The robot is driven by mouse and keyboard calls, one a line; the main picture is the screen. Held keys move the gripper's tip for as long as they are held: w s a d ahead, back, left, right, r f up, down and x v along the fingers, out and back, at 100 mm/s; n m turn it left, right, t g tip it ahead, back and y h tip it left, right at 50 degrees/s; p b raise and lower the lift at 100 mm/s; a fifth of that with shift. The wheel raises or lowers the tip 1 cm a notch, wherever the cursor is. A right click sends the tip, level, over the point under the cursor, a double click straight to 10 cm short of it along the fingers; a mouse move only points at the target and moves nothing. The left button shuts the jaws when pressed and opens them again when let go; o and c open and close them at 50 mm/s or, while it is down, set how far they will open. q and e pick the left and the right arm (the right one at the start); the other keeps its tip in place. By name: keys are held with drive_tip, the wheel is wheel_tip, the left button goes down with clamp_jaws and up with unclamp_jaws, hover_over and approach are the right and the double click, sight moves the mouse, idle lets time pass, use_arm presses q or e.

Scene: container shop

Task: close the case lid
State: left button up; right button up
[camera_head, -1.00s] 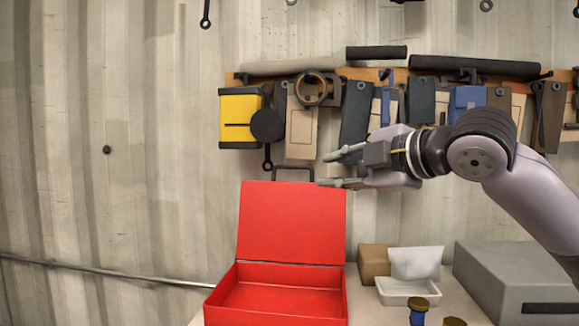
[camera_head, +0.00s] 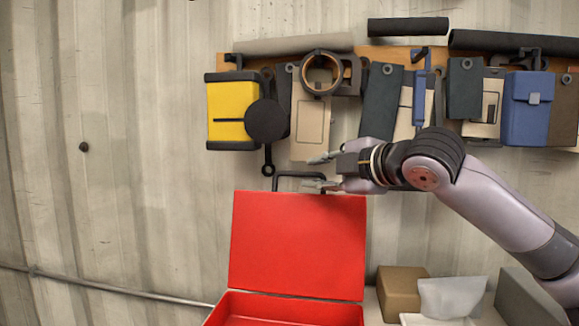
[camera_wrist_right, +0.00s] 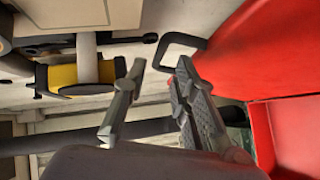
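The red case stands open, with its lid (camera_head: 298,245) upright and its base (camera_head: 285,312) cut off by the bottom of the head view. A dark handle (camera_head: 290,175) sticks up from the lid's top edge. My right gripper (camera_head: 312,172) is at the lid's top edge by the right part of the handle, fingers pointing left and apart. In the right wrist view the gripper (camera_wrist_right: 150,95) is open with nothing between its fingers. The handle (camera_wrist_right: 175,50) and red lid (camera_wrist_right: 255,50) are just beyond and right of the fingertips. Contact cannot be told. My left gripper is not in view.
A tool rack on the wall holds a yellow box (camera_head: 232,112), a blue pouch (camera_head: 527,108) and several tools behind my arm. Right of the case are a brown box (camera_head: 402,292), a white packet (camera_head: 452,296) and a grey box (camera_head: 528,300).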

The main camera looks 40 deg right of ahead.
sight(296, 174)
drive_tip(key=p+x, duration=0.3)
drive_tip(key=x, duration=0.6)
drive_tip(key=shift+w, duration=0.25)
drive_tip(key=shift+w+d+f, duration=0.1)
drive_tip(key=shift+w+f, duration=0.05)
drive_tip(key=shift+w, duration=0.25)
drive_tip(key=shift+s, duration=0.1)
clamp_jaws()
